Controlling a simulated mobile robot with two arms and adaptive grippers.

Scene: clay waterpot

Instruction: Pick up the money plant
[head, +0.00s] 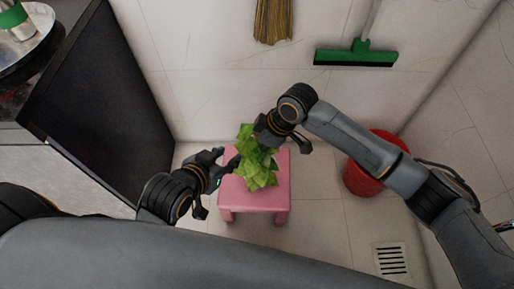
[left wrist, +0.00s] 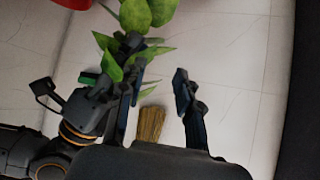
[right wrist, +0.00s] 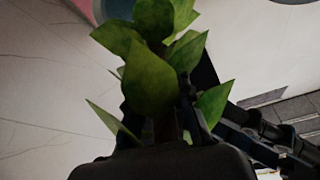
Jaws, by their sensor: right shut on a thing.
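The money plant (head: 258,172), a bunch of green leaves, shows over a pink stool (head: 254,200) in the head view. Whether it touches the stool cannot be told. My right gripper (head: 270,133) is at the plant's upper side, shut on it. In the right wrist view the leaves (right wrist: 152,75) rise between and in front of its fingers, hiding what they grip. My left gripper (head: 227,165) is just left of the plant. In the left wrist view its fingers (left wrist: 158,85) stand apart with nothing between them, and leaves (left wrist: 137,14) show beyond.
A red bucket (head: 366,178) stands right of the stool, partly behind my right arm. A dark panel (head: 103,100) stands at the left. A broom (head: 273,22) and a green squeegee (head: 355,55) are at the back wall. A floor drain (head: 391,260) lies at the lower right.

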